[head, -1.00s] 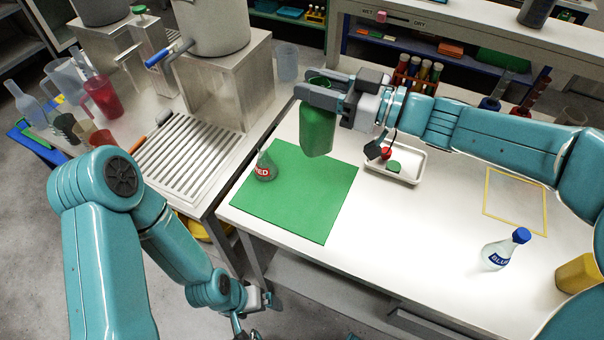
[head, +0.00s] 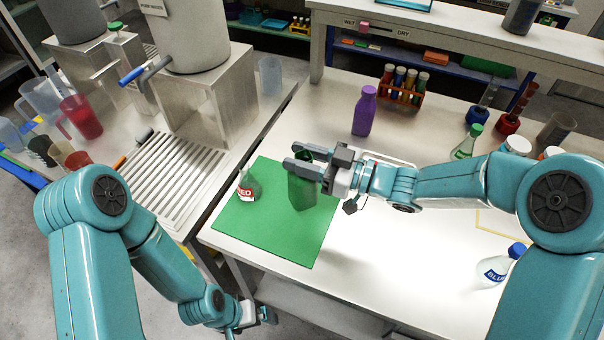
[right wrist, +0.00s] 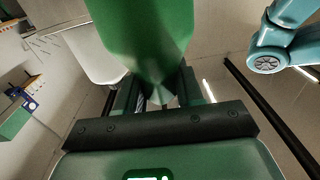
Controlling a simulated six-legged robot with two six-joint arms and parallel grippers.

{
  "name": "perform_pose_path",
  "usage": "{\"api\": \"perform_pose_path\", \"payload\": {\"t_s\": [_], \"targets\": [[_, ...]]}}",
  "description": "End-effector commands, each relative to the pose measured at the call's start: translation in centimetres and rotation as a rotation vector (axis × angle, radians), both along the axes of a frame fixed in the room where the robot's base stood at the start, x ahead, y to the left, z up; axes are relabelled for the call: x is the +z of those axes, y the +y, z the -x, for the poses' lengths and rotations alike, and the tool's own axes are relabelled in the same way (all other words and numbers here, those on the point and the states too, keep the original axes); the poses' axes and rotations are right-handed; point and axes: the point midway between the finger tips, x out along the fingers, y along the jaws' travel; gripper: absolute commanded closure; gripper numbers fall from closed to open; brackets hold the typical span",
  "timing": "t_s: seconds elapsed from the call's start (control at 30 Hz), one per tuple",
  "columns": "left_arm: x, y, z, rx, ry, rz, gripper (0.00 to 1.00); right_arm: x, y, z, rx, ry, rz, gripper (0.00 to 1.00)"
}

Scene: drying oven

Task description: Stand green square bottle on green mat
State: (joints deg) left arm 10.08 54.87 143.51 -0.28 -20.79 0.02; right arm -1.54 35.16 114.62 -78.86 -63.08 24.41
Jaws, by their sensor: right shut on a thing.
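The green square bottle (head: 301,192) is upright over the right part of the green mat (head: 265,240). I cannot tell whether its base touches the mat. My right gripper (head: 303,158) is shut on the bottle near its top and hides part of it. In the right wrist view the green bottle (right wrist: 145,40) sits between the fingers (right wrist: 152,95). A flask with a red label (head: 247,188) stands on the mat to the left of the bottle. My left gripper (head: 258,318) is low at the bottom, off the table, small and partly hidden.
A purple bottle (head: 364,112) and a rack of tubes (head: 402,86) stand behind my right arm. A blue-capped flask (head: 495,268) is at the front right. A ridged metal drainer (head: 172,178) lies left of the mat. The mat's front part is clear.

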Motion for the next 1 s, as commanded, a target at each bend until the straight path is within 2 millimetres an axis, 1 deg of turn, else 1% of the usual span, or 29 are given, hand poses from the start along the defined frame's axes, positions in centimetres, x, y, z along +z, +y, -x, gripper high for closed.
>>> {"api": "perform_pose_path", "payload": {"t_s": [0.13,0.3,0.37,0.47,0.67,0.8,0.83,0.87,0.9,1.0], "targets": [[-0.1,0.0,0.0,0.000,0.000,0.000,0.05,-1.3,0.0,-0.1,0.000,0.001,0.000,0.98],[-0.1,0.0,0.0,0.000,0.000,0.000,0.05,-4.1,-0.1,-0.3,-0.001,0.003,-0.001,0.98],[-0.1,0.0,0.0,0.000,0.000,0.000,0.05,-4.8,-0.1,-0.3,-0.001,0.002,-0.002,0.98],[-0.1,0.0,0.0,0.000,0.000,0.000,0.05,-5.2,-0.1,-0.3,-0.001,-0.001,-0.001,0.98],[-0.2,0.0,0.0,0.000,0.000,0.000,0.05,-5.1,-0.1,-0.3,0.000,-0.002,0.000,0.98],[-0.7,0.0,0.0,0.000,0.000,0.000,0.05,-5.7,-0.1,-0.3,0.000,-0.001,-0.001,0.98],[-0.7,0.0,0.0,0.000,0.000,0.000,0.05,-5.6,-0.1,-0.3,0.000,-0.001,-0.001,0.60],[-0.6,0.0,0.0,0.000,0.000,0.000,0.05,-5.5,-0.1,-0.3,0.000,-0.001,-0.001,0.51],[-0.5,0.0,0.0,0.000,0.000,0.000,0.05,-5.5,-0.1,-0.3,0.000,-0.001,-0.001,0.38],[-0.5,0.0,0.0,0.000,0.000,0.000,0.05,-5.5,-0.1,-0.3,0.000,-0.001,-0.001,0.38]]}}
